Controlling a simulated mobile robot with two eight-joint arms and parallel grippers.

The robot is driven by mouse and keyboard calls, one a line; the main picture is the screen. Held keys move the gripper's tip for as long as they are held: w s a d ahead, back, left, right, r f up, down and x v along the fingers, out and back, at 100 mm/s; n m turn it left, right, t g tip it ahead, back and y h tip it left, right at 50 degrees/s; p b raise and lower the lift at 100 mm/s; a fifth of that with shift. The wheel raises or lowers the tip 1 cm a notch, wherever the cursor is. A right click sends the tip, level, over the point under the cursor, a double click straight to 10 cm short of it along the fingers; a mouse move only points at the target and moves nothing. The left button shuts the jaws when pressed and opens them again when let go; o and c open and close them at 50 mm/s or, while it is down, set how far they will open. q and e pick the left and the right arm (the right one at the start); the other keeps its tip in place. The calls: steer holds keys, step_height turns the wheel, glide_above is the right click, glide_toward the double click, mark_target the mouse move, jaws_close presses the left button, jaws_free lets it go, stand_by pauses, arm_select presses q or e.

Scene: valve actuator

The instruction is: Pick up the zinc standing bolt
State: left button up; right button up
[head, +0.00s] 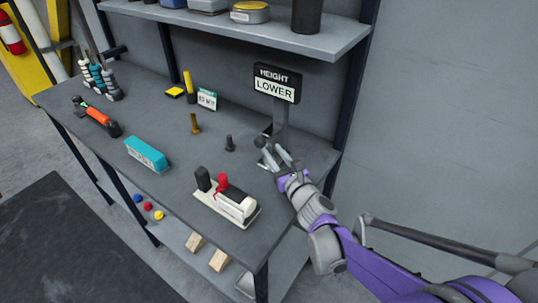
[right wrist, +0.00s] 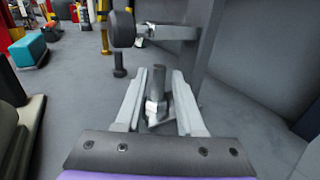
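A grey metal bolt with a shiny hexagonal part, which looks like the zinc bolt (right wrist: 156,100), is between the two fingers of my right gripper (right wrist: 157,98) in the right wrist view. A gap shows on both sides of it, so the fingers look open around it and apart from it. In the head view my right gripper (head: 275,154) is low over the bench, in front of the sign post, and its fingers mostly hide the bolt. A dark standing bolt (head: 229,143) and a brass standing bolt (head: 195,124) stand to the left. My left gripper is not in view.
The "HEIGHT LOWER" sign (head: 276,84) stands right behind the gripper. A white fixture with a red knob (head: 232,203) is in front, to the left. A teal block (head: 147,154) lies farther left on the bench (head: 165,182). A shelf (head: 240,33) hangs above.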

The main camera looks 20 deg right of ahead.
mark_target(271, 148)
steer(key=w, duration=0.3)
steer(key=shift+w+a, duration=0.1)
jaws_close()
stand_by(0.4)
